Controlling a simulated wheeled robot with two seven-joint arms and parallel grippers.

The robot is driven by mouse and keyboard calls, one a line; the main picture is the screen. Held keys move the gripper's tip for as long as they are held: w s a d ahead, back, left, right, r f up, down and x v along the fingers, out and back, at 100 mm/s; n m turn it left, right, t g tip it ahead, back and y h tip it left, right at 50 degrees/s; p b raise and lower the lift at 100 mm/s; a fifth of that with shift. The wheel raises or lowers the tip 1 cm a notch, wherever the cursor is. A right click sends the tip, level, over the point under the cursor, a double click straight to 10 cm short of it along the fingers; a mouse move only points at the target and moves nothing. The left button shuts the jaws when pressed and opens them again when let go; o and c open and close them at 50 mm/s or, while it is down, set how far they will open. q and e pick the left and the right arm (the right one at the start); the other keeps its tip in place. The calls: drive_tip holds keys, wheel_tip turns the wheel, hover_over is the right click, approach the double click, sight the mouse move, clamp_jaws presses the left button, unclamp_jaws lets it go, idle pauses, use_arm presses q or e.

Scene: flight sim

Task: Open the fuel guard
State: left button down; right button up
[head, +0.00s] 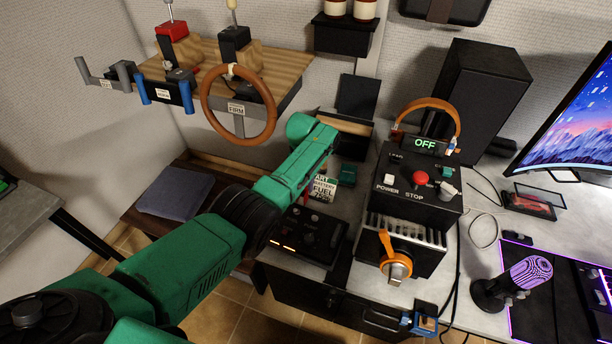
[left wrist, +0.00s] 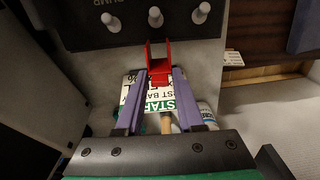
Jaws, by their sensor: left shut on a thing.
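The red fuel guard (left wrist: 158,66) shows in the left wrist view at the edge of the dark switch panel (left wrist: 75,25). It is a small U-shaped red piece. My left gripper (left wrist: 159,74) has its two purple fingers on either side of the guard, shut on it. How far the guard is tilted is hard to tell. In the head view the switch panel (head: 310,240) lies below my green left arm, with a small red bit near its top edge. The arm hides much of the left gripper there. My right gripper is not in view.
Several pale switch knobs (left wrist: 155,17) stand just beyond the guard. A printed label card (head: 322,188) lies behind the panel. A black box with a red stop button (head: 420,177) stands to the right. A steering wheel (head: 238,102) hangs at the upper left.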

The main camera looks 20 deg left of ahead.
use_arm(q)
drive_tip(key=shift+f, duration=0.1)
idle(0.3)
drive_tip(key=c, duration=0.7)
unclamp_jaws()
drive_tip(key=shift+w, duration=0.1)
wheel_tip(320, 180, up, 5)
drive_tip(key=shift+f+p, duration=0.1)
drive_tip(key=shift+p, duration=0.65)
wheel_tip(320, 180, up, 10)
drive_tip(key=shift+f+b, duration=0.15)
drive_tip(key=shift+b, duration=0.5)
drive_tip(key=shift+s, duration=0.2)
